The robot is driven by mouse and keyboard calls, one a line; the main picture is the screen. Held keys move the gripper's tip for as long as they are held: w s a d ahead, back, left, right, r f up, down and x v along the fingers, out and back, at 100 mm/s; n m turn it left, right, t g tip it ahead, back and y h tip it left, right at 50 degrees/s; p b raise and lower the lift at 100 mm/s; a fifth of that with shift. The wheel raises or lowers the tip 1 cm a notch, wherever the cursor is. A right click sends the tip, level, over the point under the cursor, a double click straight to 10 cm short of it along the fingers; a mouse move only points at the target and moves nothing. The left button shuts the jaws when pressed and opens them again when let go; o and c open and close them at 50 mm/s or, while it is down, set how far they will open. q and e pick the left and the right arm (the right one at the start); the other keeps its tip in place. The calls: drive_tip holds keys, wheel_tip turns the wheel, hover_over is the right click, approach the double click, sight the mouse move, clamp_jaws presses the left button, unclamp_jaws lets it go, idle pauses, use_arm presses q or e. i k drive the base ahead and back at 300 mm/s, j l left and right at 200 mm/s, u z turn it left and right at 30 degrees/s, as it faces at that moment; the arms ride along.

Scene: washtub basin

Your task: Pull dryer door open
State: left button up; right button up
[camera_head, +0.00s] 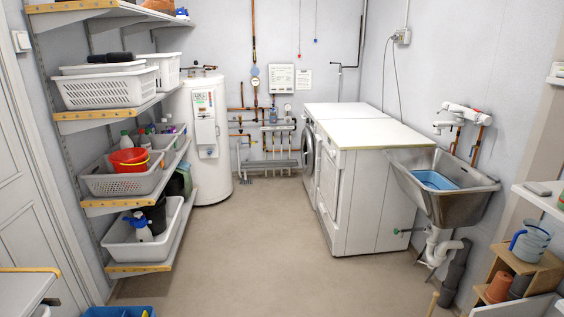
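Two white machines stand in a row against the right wall, their fronts facing left. The farther machine (318,113) has a dark round door (308,153) seen at a steep angle; it looks shut. The nearer machine (372,205) shows its white side panel, a pale top and a narrow slanted view of its front (329,180). Its door detail is hard to make out at this angle. I cannot tell for sure which machine is the dryer. Neither of my grippers is in view.
Open floor (240,245) lies before the machines. Shelves with baskets (107,88) line the left wall; a white boiler (207,140) stands at the back left. A metal sink (440,190) adjoins the nearer machine. A blue crate (115,312) sits at the bottom left.

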sight(330, 173)
drive_tip(key=i+u, duration=0.25)
drive_tip(key=i, duration=2.35)
drive_tip(key=i+z, duration=0.15)
drive_tip(key=i, duration=0.4)
drive_tip(key=i+j+z, duration=0.15)
drive_tip(key=i, duration=0.35)
drive_tip(key=i+j+z, duration=0.1)
drive_tip(key=i, duration=0.45)
drive_tip(key=i+j+z, duration=0.15)
drive_tip(key=i, duration=0.35)
drive_tip(key=j, duration=0.1)
